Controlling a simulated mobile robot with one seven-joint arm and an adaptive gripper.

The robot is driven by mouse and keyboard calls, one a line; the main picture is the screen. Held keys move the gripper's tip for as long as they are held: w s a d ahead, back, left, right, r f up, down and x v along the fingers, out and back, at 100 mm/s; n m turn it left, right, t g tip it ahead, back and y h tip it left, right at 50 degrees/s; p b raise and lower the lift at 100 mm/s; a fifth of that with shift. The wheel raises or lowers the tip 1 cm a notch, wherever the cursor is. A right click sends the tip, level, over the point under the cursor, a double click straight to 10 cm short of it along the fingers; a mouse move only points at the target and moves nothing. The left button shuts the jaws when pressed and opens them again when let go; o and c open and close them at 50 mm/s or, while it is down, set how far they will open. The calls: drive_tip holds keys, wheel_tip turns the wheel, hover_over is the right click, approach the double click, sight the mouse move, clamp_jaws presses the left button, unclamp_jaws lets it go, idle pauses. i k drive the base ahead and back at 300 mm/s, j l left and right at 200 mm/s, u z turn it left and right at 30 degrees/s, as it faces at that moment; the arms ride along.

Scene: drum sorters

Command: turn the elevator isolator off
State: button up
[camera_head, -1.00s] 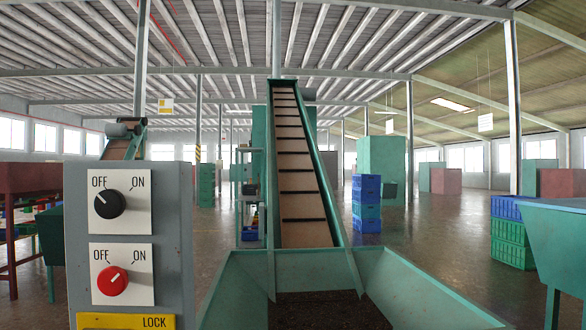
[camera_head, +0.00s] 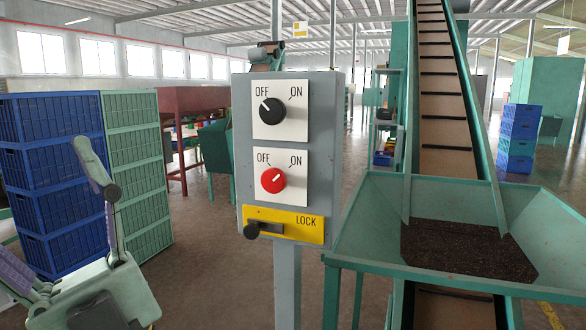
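A grey control box (camera_head: 241,130) on a post carries two rotary knobs on white plates marked OFF and ON. The upper black knob (camera_head: 272,111) has its white mark pointing up-left, toward OFF. The lower red knob (camera_head: 272,180) has its mark pointing up-right, toward ON. Neither is labelled as the isolator. Below them, a yellow LOCK plate (camera_head: 310,234) has a black slider knob (camera_head: 252,230) at the left end of its slot. My gripper (camera_head: 50,215), pale green with purplish pads, is at lower left. Its fingers are spread and empty, apart from the box.
A green hopper (camera_head: 480,200) with dark material and an inclined conveyor (camera_head: 440,110) stand right of the box. Stacked blue crates (camera_head: 55,180) and green crates (camera_head: 135,150) stand behind my gripper. Open floor lies between the crates and the box's post.

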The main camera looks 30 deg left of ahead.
sight(273, 179)
drive_tip(key=k+j+u, duration=0.25)
drive_tip(key=j, duration=0.15)
drive_tip(key=j+u, duration=0.5)
drive_tip(key=j, duration=0.25)
drive_tip(key=k+j, duration=0.05)
